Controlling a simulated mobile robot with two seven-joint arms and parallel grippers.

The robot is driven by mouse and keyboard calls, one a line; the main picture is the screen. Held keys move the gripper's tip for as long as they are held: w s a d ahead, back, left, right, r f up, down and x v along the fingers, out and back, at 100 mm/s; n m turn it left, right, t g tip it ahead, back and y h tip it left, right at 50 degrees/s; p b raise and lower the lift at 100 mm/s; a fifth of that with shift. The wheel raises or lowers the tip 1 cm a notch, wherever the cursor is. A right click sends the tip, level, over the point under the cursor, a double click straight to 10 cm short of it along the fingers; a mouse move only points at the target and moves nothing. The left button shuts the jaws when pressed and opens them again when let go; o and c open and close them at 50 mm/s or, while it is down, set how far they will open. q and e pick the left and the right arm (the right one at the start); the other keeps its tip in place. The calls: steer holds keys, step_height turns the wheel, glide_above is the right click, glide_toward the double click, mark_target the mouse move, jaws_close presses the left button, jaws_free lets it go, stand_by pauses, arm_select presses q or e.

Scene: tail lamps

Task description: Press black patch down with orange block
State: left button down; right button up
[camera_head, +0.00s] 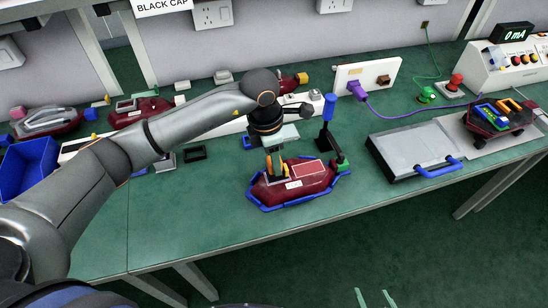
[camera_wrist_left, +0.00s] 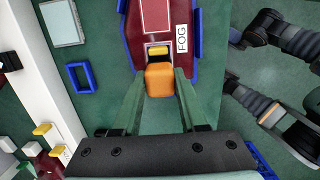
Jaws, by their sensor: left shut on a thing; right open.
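A dark red tail lamp (camera_head: 312,184) lies in a blue frame (camera_head: 335,185) on the green bench. The lamp also shows in the left wrist view (camera_wrist_left: 135,30), with a FOG label. My left gripper (camera_head: 276,172) is over the lamp's left part, shut on an orange block (camera_wrist_left: 159,80). The block is at the lamp's slotted end, beside a yellow piece (camera_wrist_left: 159,49). I cannot tell whether it touches the surface below. I cannot make out the black patch; the block and fingers may hide it. My right gripper (camera_head: 374,298) is open, low at the bottom edge.
A blue-handled post (camera_head: 328,110) stands just behind the lamp. A grey flat case (camera_head: 405,152) with a blue handle lies to the right. A black frame (camera_head: 195,153) and a blue bin (camera_head: 28,167) are to the left. Bench in front of the lamp is clear.

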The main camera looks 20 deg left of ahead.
arm_select(q)
steer(key=shift+f+b, duration=0.3)
steer(key=shift+f, duration=0.15)
steer(key=shift+s+f, duration=0.1)
steer(key=shift+f, duration=0.05)
stand_by(1.1)
steer(key=shift+r+p, duration=2)
steer(key=shift+r, duration=1.2)
